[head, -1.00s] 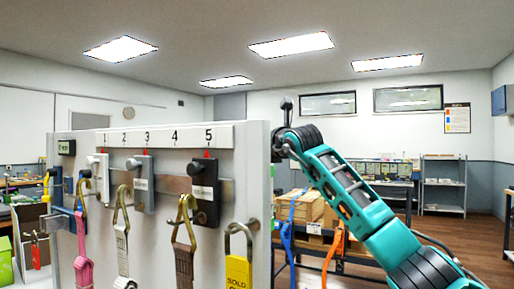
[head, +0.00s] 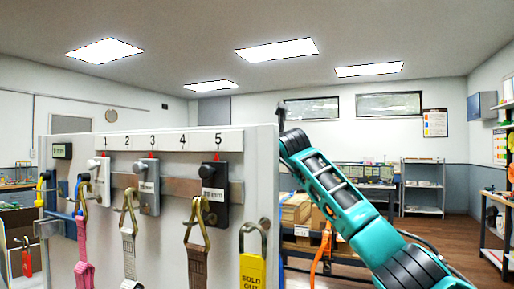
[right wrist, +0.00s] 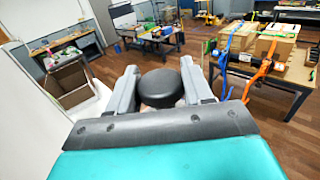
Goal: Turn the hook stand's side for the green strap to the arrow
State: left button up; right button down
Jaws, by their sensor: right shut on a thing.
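My right gripper (right wrist: 161,90) has its two fingers on either side of a dark round knob (right wrist: 160,87) in the right wrist view and is shut on it. What lies under the knob is hidden by the gripper, so I cannot make out the hook stand's sides or the arrow. In the head view my right arm reaches up behind the right edge of the white panel, and its gripper is hidden there. I see no green strap that I can be sure of. My left gripper is in neither view.
The white panel (head: 258,160) fills the near left, with numbered fittings, hanging pink (head: 84,260), grey and brown straps (head: 197,265), and a yellow "sold out" tag (head: 252,274). Beyond, a table carries cardboard boxes (right wrist: 270,50), with blue and orange straps beside them.

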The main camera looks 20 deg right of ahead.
jog(key=shift+s+r, duration=0.1)
jog(key=shift+r, duration=0.4)
jog(key=c, duration=0.8)
grip_release()
jog(key=shift+c, duration=0.2)
jog(key=shift+o, duration=1.4)
jog(key=shift+f, duration=0.1)
jog(key=shift+o, duration=0.2)
jog(key=shift+f, duration=0.15)
jog(key=shift+s+f+b, duration=0.15)
jog(key=shift+s+b, duration=0.15)
jog(key=shift+s, duration=0.05)
jog(key=s+b, duration=0.2)
jog(key=s, duration=0.4)
jog(key=shift+s, duration=0.35)
